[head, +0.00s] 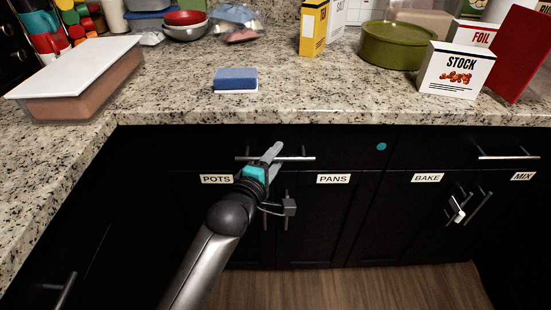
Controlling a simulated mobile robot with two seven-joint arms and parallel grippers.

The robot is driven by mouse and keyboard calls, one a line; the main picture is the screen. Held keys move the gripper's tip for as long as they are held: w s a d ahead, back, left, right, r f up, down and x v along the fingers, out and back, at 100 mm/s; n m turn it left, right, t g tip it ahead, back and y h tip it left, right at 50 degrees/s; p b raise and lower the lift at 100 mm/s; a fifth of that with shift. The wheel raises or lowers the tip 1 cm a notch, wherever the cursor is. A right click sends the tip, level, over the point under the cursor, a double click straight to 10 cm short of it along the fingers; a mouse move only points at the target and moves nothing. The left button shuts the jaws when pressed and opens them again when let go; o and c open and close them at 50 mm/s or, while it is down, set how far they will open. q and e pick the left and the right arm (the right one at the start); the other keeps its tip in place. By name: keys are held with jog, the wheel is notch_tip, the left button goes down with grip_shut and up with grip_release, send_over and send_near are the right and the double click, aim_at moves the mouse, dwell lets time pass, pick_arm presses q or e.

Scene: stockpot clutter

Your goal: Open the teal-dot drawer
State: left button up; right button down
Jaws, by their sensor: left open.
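The teal dot (381,147) is on the right part of a black drawer front (345,148) under the counter. The drawer looks shut. Its horizontal metal bar handle (304,158) is left of the dot. My left gripper (273,153) is open, with its fingers at the middle of the handle in the picture. I cannot tell whether the fingers touch the bar or are around it. The gripper and wrist hide part of the handle and the cabinet below. My right gripper is not in view.
Cabinet doors labelled POTS (216,179), PANS (333,179) and BAKE (428,178) lie below. Another drawer handle (508,157) is at right. The granite counter (310,95) above holds a blue sponge (236,77), a stock box (455,71) and a green pot (396,49).

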pick_arm(q)
jog(key=shift+c, duration=0.2)
grip_shut()
dwell(1.1)
